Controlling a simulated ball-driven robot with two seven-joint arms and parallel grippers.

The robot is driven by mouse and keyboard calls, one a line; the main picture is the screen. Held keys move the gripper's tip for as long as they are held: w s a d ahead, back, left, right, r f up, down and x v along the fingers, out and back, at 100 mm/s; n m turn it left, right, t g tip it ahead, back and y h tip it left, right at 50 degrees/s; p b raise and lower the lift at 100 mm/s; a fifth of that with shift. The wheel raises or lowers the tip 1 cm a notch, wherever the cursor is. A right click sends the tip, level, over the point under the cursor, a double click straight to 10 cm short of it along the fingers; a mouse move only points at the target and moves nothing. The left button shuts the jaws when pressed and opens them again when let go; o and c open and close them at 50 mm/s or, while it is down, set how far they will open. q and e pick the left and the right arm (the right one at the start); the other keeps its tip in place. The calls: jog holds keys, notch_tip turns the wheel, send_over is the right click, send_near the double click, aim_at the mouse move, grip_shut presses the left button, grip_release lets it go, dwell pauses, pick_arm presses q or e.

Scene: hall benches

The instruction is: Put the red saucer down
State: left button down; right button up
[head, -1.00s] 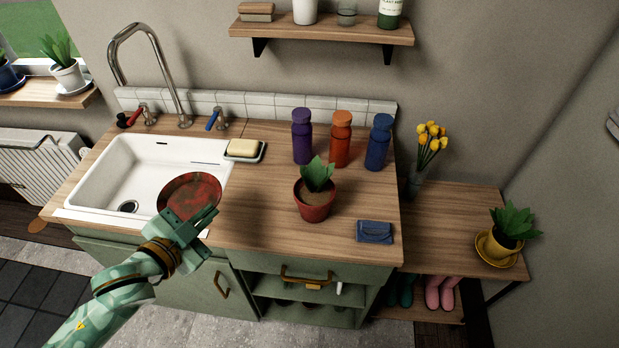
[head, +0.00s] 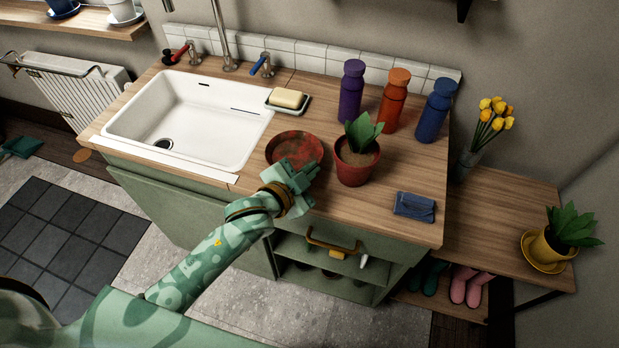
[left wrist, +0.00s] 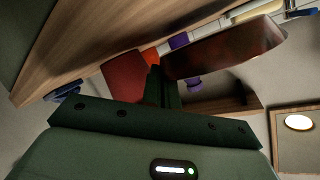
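The red saucer (head: 292,149), mottled dark red, is over the wooden counter between the sink and the potted plant. My left gripper (head: 297,178) is at its near edge, shut on the rim. In the left wrist view the saucer (left wrist: 225,50) extends right from the gripper fingers (left wrist: 163,85), close to the counter surface. I cannot tell whether its underside touches the wood. My right gripper is not in view.
A red pot with a plant (head: 357,165) stands close right of the saucer. The white sink (head: 185,120) is to the left, a soap dish (head: 288,102) behind. Purple, orange and blue bottles (head: 393,98) stand at the back. A blue cloth (head: 414,206) lies at the right front.

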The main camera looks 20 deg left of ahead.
pick_arm(q)
notch_tip(320, 180, down, 2)
jog(key=shift+f+b, duration=0.2)
jog(key=shift+b, duration=0.15)
jog(key=shift+a+r, duration=0.1)
pick_arm(e)
jog(key=shift+s+f, duration=0.15)
jog(key=shift+f, duration=0.4)
pick_arm(q)
jog(key=c, duration=2)
grip_release()
jog(key=shift+o, duration=0.2)
